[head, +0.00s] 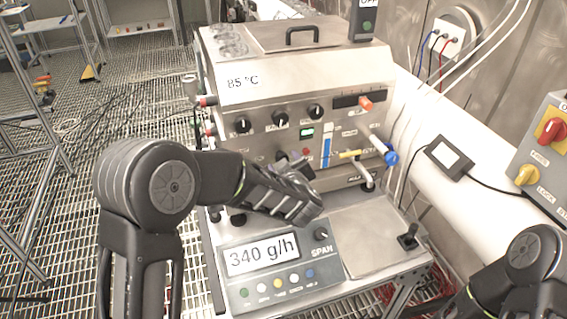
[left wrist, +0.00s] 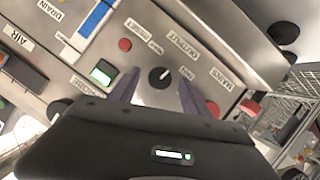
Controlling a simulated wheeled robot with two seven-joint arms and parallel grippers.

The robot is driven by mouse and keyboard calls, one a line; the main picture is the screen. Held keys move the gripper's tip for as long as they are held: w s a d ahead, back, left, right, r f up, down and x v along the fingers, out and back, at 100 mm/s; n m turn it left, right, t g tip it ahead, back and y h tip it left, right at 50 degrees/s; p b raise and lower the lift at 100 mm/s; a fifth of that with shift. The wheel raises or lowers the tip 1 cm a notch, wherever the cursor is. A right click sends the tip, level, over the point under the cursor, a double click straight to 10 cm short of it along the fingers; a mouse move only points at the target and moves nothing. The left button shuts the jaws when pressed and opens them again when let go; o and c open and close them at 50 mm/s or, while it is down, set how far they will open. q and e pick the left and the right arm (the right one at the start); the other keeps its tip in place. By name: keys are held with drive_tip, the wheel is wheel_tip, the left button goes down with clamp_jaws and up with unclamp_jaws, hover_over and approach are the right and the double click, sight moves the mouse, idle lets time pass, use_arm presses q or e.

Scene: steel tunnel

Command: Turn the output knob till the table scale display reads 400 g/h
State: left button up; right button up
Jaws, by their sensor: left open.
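The output knob (left wrist: 161,77) is a dark round knob with a white pointer mark, beside the OUTPUT label on the steel panel. My left gripper (left wrist: 159,80) is open, with one finger on each side of the knob; I cannot tell whether they touch it. In the head view my left gripper (head: 292,166) reaches the lower front panel of the machine (head: 246,94), and the knob is largely hidden there. The table scale (head: 282,299) stands in front of the machine, and its display (head: 262,254) reads 340 g/h. My right gripper is not in view.
A red button (left wrist: 125,44) and a small green display (left wrist: 103,72) lie close to the knob. A SPAN knob (head: 321,234) is on the scale. A yellow-handled tap (head: 351,154) and a blue-ended valve (head: 390,157) stick out at the right. A white pipe (head: 467,176) runs along the wall.

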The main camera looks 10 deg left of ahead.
use_arm(q)
drive_tip(key=b+v, duration=0.1)
drive_tip(key=v, duration=0.5)
drive_tip(key=shift+s, duration=0.25)
drive_tip(key=shift+d, duration=0.1)
